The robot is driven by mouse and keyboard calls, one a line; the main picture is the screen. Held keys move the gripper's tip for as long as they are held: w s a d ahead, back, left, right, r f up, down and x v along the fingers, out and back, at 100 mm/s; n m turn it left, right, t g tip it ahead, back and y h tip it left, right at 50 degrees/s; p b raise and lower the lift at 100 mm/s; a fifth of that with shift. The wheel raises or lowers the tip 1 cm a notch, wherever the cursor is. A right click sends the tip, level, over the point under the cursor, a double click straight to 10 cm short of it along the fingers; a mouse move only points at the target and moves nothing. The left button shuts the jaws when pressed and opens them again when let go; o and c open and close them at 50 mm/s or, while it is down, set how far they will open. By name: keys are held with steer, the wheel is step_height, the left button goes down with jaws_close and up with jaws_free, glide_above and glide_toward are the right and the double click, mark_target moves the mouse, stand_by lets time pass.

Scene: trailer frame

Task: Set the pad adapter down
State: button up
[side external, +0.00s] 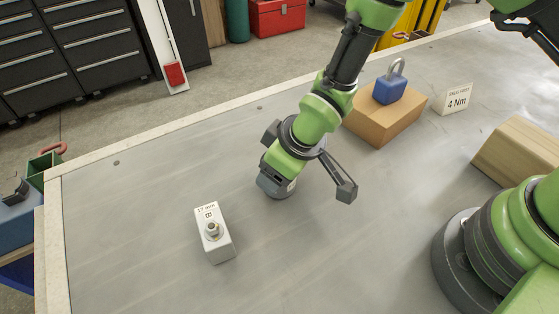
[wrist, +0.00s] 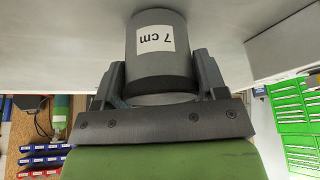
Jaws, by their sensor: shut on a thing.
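The pad adapter is a short dark grey cylinder with a white "7 cm" label (wrist: 155,38) in the wrist view. My gripper (wrist: 160,75) has a finger on each side of it and is shut on it. In the side view the adapter (side external: 273,187) is partly hidden under my gripper (side external: 277,172), which points down at the middle of the table. The adapter's lower end is at or very close to the tabletop; I cannot tell whether it touches.
A white block with a bolt on top (side external: 214,234) stands to the left and nearer the camera. A cardboard box (side external: 385,122) bears a blue padlock (side external: 389,90). A "4 Nm" sign (side external: 455,98) and a wooden block (side external: 520,152) are right. The table's left part (side external: 120,210) is clear.

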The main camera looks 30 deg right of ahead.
steer(key=shift+f, duration=0.15)
steer(key=o, duration=1.3)
steer(key=shift+v, duration=4.05)
steer(key=s+d+r+m+t, duration=0.1)
steer(key=s+d+r+m, duration=0.2)
steer(key=d+r, duration=0.45)
steer(key=s+d+r+m+t, duration=0.1)
steer(key=s+d+r+m, duration=0.25)
steer(key=r, duration=0.75)
steer(key=s+d+m, duration=0.1)
steer(key=s, duration=0.1)
steer(key=s+d+r+m+t, duration=0.1)
steer(key=s, duration=0.2)
steer(key=s+d+r+m, duration=0.1)
steer(key=s+d, duration=0.1)
steer(key=shift+s+r, duration=0.25)
steer(key=shift+s, duration=0.05)
